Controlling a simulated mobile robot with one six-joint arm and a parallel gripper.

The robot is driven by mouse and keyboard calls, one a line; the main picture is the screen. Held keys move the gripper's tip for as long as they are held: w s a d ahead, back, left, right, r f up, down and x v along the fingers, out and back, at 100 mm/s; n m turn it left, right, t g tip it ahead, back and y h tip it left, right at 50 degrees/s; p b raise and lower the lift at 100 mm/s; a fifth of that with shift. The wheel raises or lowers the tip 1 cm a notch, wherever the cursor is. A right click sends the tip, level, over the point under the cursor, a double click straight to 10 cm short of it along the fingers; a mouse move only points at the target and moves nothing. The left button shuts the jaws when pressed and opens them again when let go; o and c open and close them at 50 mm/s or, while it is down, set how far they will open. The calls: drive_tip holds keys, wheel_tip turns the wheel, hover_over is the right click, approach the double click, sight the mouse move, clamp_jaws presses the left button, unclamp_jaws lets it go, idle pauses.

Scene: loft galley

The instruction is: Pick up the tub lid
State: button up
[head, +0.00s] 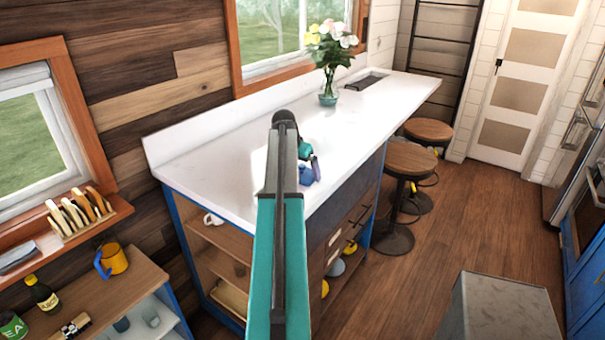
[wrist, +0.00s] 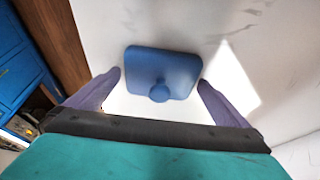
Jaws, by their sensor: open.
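The tub lid is a blue rounded rectangle with a round knob, lying on the white countertop. In the wrist view the lid (wrist: 145,62) sits ahead of my gripper (wrist: 159,80), between the lines of its two purple fingers. The fingers are spread apart on either side of the lid, and nothing is held. In the head view the lid (head: 306,176) shows small and partly covered beside my gripper (head: 314,168), near the counter's front edge. My arm hides part of the counter there. The exact height of the fingertips over the counter is hard to tell.
Most of the countertop is clear. Stools (head: 408,156) stand to the right. A wooden side table (head: 75,290) with a yellow mug (head: 115,259) is at lower left.

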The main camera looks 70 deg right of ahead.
sight(301, 167)
drive_tip(key=c, duration=0.8)
drive_tip(key=shift+c, duration=0.2)
drive_tip(key=shift+r+b, duration=1.75)
drive_tip(key=shift+r, duration=3.25)
